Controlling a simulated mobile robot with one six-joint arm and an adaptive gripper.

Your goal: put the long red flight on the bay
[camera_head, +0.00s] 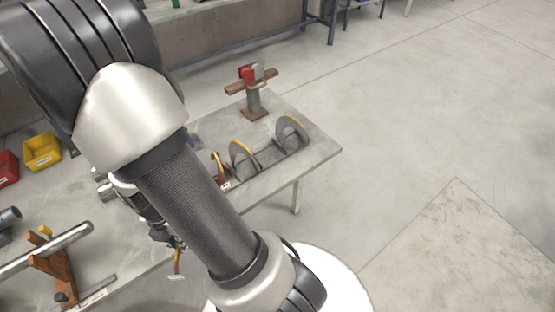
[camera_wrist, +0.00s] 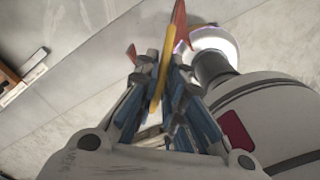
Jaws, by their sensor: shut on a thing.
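My gripper (camera_wrist: 160,85) is shut on a red flight with a yellow edge (camera_wrist: 179,24). In the wrist view the yellow edge runs between the fingers, and the red part sticks out past the tips. In the head view my gripper (camera_head: 170,238) is partly behind my arm, at the table's front edge. The held flight (camera_head: 177,260) hangs below it with only a small part showing, so its full length cannot be told. Another red and yellow piece (camera_head: 217,163) stands on the table beside two grey discs. I cannot tell for certain which spot is the bay.
Grey discs with yellow rims (camera_head: 242,156) (camera_head: 291,131) stand in a row on the grey table (camera_head: 315,153). A post with a wooden crossbar (camera_head: 254,98) is behind them. A metal tube on an orange stand (camera_head: 55,262) is at left.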

